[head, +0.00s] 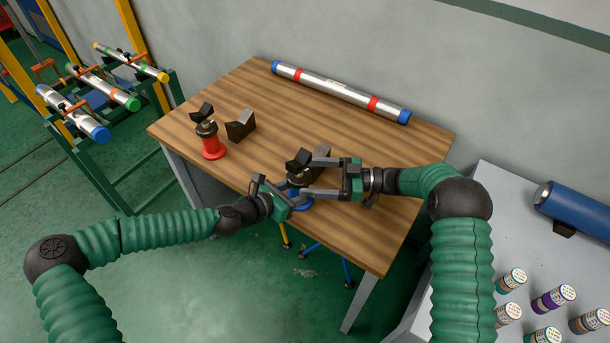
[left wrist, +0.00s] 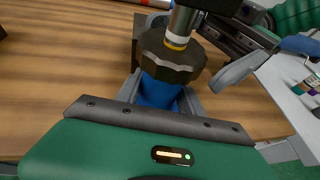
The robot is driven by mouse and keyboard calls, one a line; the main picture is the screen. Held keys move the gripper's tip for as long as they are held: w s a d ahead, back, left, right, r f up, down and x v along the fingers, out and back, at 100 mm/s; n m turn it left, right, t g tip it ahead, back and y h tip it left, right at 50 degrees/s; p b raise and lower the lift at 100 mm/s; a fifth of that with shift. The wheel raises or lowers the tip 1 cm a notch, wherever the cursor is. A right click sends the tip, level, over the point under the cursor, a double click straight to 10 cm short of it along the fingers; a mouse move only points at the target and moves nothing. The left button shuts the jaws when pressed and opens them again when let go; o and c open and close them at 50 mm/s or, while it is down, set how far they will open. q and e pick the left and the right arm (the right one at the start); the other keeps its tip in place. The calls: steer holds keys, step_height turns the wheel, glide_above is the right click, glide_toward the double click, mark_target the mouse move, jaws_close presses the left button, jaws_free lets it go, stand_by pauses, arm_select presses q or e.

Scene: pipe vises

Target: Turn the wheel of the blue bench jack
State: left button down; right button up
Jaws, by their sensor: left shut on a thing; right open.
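The blue bench jack (head: 298,203) stands near the front edge of the wooden table, largely hidden by my grippers in the head view. Its black V-shaped head (head: 299,160) shows above them. In the left wrist view its blue body (left wrist: 160,92) is below a dark, knobbed wheel (left wrist: 170,58) and a metal screw. My left gripper (head: 290,193) is shut on the blue body, below the wheel. My right gripper (head: 308,178) is open, reaching in from the right with its fingers on either side of the jack's upper part. Finger contact with the wheel cannot be told.
A red jack (head: 212,147) and a black V-block (head: 240,125) stand at the table's left. Another dark block is partly hidden behind my right gripper. A silver pipe (head: 340,90) with blue ends lies along the back. A grey bench (head: 505,235) with several small cylinders is at right.

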steer(key=shift+w+a, duration=0.1)
steer(key=shift+a, duration=0.85)
steer(key=c, duration=1.4)
steer(key=shift+o, duration=0.2)
steer(key=shift+w+n+g, duration=0.15)
steer(key=shift+n+g, duration=0.45)
steer(key=shift+g, duration=0.3)
steer(key=shift+w+n+g, duration=0.15)
steer(key=shift+n+g, duration=0.45)
steer(key=shift+g, duration=0.3)
steer(key=o, duration=1.4)
steer(key=shift+c, duration=0.2)
